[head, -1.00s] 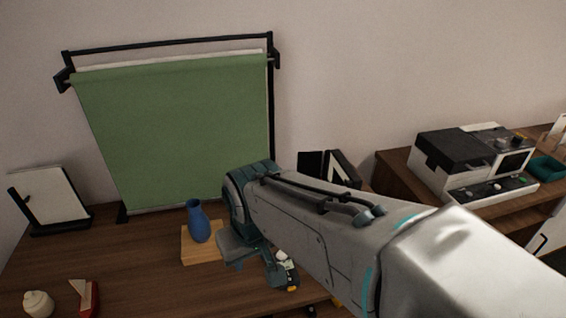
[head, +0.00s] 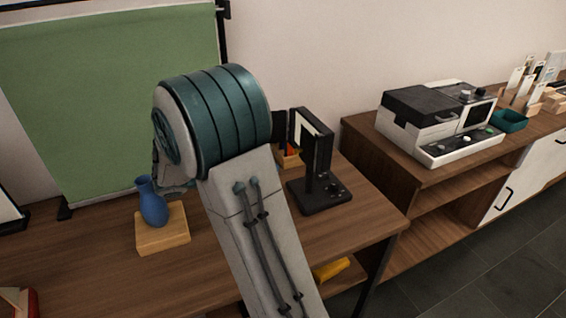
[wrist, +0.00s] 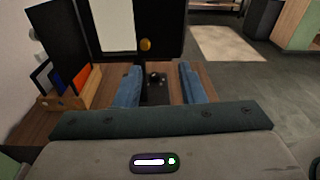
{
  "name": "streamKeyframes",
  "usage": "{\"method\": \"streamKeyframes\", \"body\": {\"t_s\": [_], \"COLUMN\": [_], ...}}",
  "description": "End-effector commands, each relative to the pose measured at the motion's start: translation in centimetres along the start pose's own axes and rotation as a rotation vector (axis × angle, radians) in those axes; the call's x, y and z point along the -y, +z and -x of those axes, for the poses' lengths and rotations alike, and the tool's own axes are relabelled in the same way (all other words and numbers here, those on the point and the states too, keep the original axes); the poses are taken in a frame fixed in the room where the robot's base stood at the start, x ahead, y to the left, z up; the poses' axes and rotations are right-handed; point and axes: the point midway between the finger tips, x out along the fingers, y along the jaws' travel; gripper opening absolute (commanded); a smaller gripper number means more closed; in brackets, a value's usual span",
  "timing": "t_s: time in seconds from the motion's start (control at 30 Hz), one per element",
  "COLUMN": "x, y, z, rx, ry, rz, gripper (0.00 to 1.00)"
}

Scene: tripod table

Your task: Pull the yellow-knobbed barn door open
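A small black light (head: 318,190) stands on the wooden table, with a pale front panel between two black flaps. In the wrist view the yellow knob (wrist: 145,44) sits low on a black barn door (wrist: 166,30), beside the pale panel (wrist: 112,26). Another black flap (wrist: 58,42) stands left of the panel and bears no visible knob. My gripper (wrist: 160,84) is open and empty. Its two blue fingers are spread below the knob in the picture, apparently short of it. In the head view my arm hides the fingers.
A wooden holder with coloured cards (wrist: 68,90) stands left of the fingers. A blue vase (head: 152,203) on a wood block (head: 163,230) stands at the left, and a green backdrop (head: 105,100) behind. A printer-like machine (head: 440,122) sits on the right-hand cabinet. Open floor lies to the right.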

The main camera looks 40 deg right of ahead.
Motion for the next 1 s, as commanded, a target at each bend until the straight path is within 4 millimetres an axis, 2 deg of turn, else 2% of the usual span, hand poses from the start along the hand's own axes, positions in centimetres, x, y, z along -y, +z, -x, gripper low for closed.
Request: {"method": "streamKeyframes", "body": {"t_s": [0.1,0.23,0.5,0.7,1.0], "x": [-1.5,-2.0,-2.0,-2.1,-2.1], "y": [-0.4,-0.2,0.3,0.5,0.6], "z": [0.2,-0.3,-4.4,-6.6,-7.2], "rx": [0.082,0.112,0.11,0.111,0.11], "ry": [0.017,0.021,0.018,0.021,0.023], "rz": [0.054,0.071,0.07,0.071,0.07], "gripper": [0.36,0.36,0.36,0.36,0.36]}}
